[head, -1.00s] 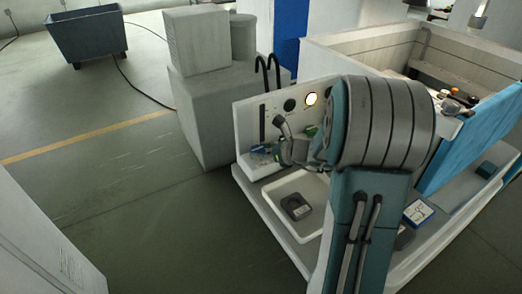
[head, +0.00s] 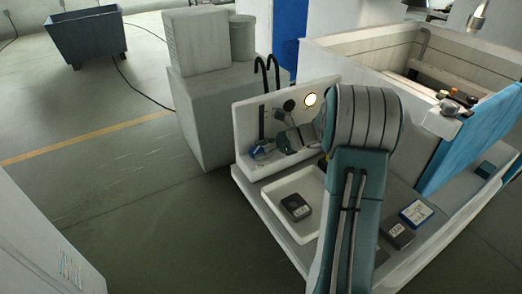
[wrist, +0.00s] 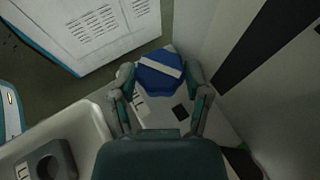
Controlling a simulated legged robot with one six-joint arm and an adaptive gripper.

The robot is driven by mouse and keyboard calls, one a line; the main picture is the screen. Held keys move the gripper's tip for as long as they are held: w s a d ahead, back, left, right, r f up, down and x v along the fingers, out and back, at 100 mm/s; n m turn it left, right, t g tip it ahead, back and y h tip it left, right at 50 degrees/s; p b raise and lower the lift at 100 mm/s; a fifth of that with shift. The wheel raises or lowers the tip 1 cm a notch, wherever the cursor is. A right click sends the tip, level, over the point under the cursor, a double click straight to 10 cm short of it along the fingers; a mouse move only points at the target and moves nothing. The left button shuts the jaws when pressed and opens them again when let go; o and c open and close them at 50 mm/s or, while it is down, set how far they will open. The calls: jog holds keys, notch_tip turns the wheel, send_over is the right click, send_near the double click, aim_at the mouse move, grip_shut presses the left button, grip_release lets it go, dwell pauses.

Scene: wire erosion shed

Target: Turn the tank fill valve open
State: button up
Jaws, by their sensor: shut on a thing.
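A blue knob with a white stripe (wrist: 157,78), which looks like the tank fill valve, sits between my gripper's fingers (wrist: 160,88) in the wrist view. One finger is on each side, and the gripper is shut on it. The stripe slants slightly down to the right. In the head view a small blue part of the knob (head: 263,151) shows at the foot of the white upright panel (head: 326,91). My gripper (head: 279,143) reaches it from the right, and my wrist and arm hide part of the panel.
A white tray (head: 266,193) with a dark grey block (head: 295,207) lies in front of the panel. Another grey block (head: 397,236) and a blue-edged box (head: 417,213) lie right of my arm. The open tank (head: 345,54) stands behind.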

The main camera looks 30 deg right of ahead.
jog(key=shift+w+n+g, duration=0.1)
jog(key=shift+n+g, duration=0.3)
jog(key=shift+y, duration=0.3)
jog(key=o, duration=1.1)
jog(key=shift+o, duration=0.2)
